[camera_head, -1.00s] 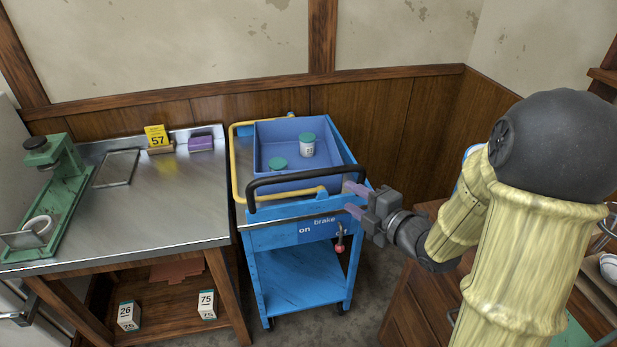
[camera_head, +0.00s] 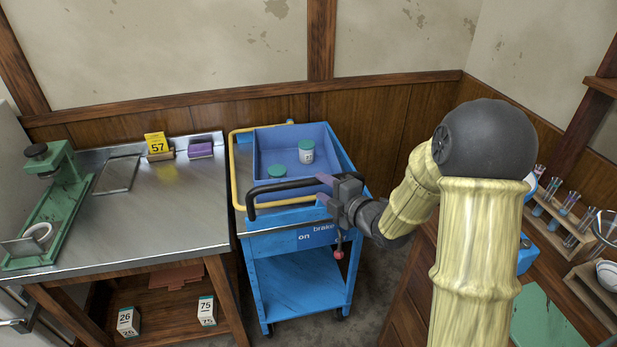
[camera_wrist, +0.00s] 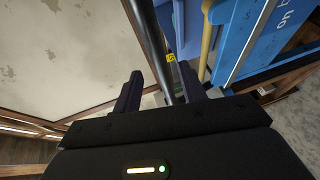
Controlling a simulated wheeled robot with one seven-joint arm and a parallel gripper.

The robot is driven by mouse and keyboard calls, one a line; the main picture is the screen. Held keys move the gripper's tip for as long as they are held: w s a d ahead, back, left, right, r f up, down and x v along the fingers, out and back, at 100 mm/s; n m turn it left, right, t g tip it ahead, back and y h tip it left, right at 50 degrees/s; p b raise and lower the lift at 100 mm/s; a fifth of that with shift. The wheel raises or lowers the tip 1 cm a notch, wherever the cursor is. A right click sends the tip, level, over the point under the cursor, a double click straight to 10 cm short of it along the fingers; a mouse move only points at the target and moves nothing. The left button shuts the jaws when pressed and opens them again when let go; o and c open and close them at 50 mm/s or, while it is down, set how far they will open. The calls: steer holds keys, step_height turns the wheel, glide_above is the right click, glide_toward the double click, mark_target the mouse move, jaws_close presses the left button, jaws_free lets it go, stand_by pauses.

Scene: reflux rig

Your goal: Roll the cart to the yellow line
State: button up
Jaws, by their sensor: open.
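The blue cart (camera_head: 297,283) stands beside the metal-topped bench. A blue tray on its top holds two green-lidded jars. Its black push handle (camera_head: 283,187) faces me, and a yellow rail (camera_head: 233,170) runs around the top. The front panel reads "brake" and "on", with a red-knobbed lever (camera_head: 339,254) hanging at its right. My gripper (camera_head: 324,189) is open at the right end of the handle. In the wrist view the black handle bar (camera_wrist: 152,45) passes between the open fingers (camera_wrist: 160,92). I see no yellow floor line.
The metal bench (camera_head: 150,215) is close at the cart's left, with a green press (camera_head: 50,205) and a yellow "57" card (camera_head: 156,144). A wooden bench with a test-tube rack (camera_head: 558,222) stands at right. The wall is behind.

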steer(key=x, duration=0.7)
steer(key=shift+p, duration=0.3)
steer(key=shift+a, duration=0.15)
steer(key=shift+s, duration=0.15)
steer(key=c, duration=0.6)
jaws_close()
